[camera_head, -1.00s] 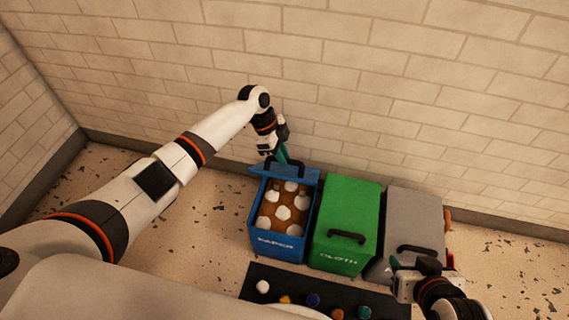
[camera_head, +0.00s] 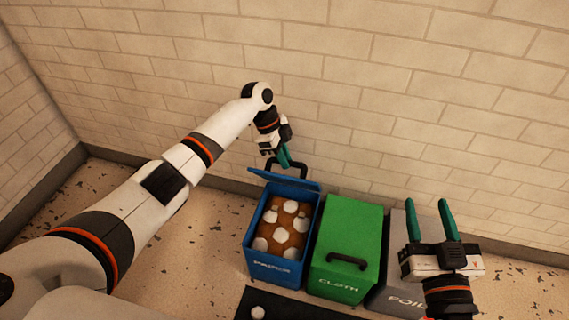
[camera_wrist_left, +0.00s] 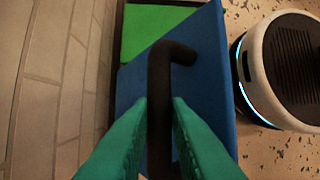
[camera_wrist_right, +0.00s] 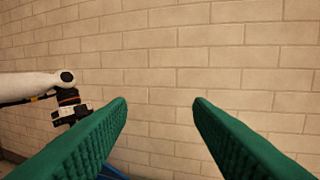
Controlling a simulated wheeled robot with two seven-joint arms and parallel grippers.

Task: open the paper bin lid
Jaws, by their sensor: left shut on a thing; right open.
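The blue paper bin (camera_head: 270,268) stands at the left of the bin row in the head view, with white crumpled pieces on brown contents inside. Its blue lid (camera_head: 268,183) is raised at the back, tilted toward the wall, with its black handle (camera_head: 298,166) at the top. My left gripper (camera_head: 286,160) is at that handle. In the left wrist view its green fingers (camera_wrist_left: 160,105) are either side of the black handle (camera_wrist_left: 162,75), shut on it, with the blue lid (camera_wrist_left: 205,70) behind. My right gripper (camera_head: 431,208) is open and empty above the grey bin; its fingers also show in the right wrist view (camera_wrist_right: 160,100).
The green cloth bin (camera_head: 347,225) with its lid shut stands right of the paper bin. The grey foil bin (camera_head: 398,225) is partly hidden by my right gripper. A dark mat (camera_head: 285,305) with a white item (camera_head: 258,312) lies in front. A brick wall (camera_head: 400,90) is close behind.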

